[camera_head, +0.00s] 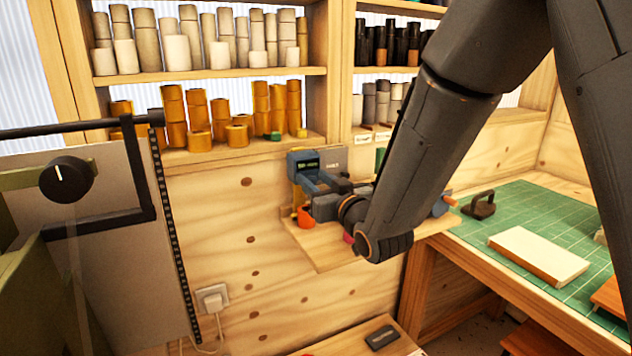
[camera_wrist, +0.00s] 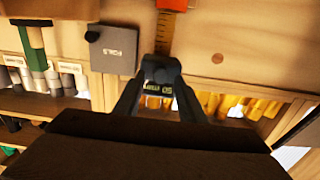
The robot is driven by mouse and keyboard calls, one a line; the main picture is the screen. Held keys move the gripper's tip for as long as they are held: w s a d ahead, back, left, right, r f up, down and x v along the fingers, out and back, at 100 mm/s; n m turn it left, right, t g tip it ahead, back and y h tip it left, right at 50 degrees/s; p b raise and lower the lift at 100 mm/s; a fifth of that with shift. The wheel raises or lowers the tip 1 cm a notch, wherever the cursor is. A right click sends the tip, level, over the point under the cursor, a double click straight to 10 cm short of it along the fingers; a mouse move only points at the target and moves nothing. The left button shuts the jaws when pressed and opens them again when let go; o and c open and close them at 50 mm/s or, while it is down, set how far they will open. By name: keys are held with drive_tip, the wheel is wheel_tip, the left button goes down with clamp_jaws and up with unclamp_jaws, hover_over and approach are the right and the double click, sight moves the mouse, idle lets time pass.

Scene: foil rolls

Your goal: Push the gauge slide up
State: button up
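The gauge shows in the head view as a grey-blue body with a small lit display (camera_head: 308,165), on the wooden wall below the shelves. In the wrist view, the gauge's orange-brown marked strip (camera_wrist: 165,38) runs away from my fingertips, and a dark slide with a small yellow-lettered display (camera_wrist: 156,88) shows between my fingers. In the head view my gripper (camera_head: 322,200) is partly hidden behind my wrist, just below the display.
A grey plate with a black knob (camera_wrist: 112,50) is beside the strip. Shelves with orange rolls (camera_head: 240,130) are above the gauge. A small wooden ledge (camera_head: 320,250) is below it. A bench with a green mat (camera_head: 530,210) stands at right, a grey panel (camera_head: 115,240) at left.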

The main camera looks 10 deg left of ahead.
drive_tip(key=b+v, duration=0.2)
drive_tip(key=v, duration=0.5)
drive_tip(key=shift+s+d, duration=0.25)
drive_tip(key=shift+s, duration=0.05)
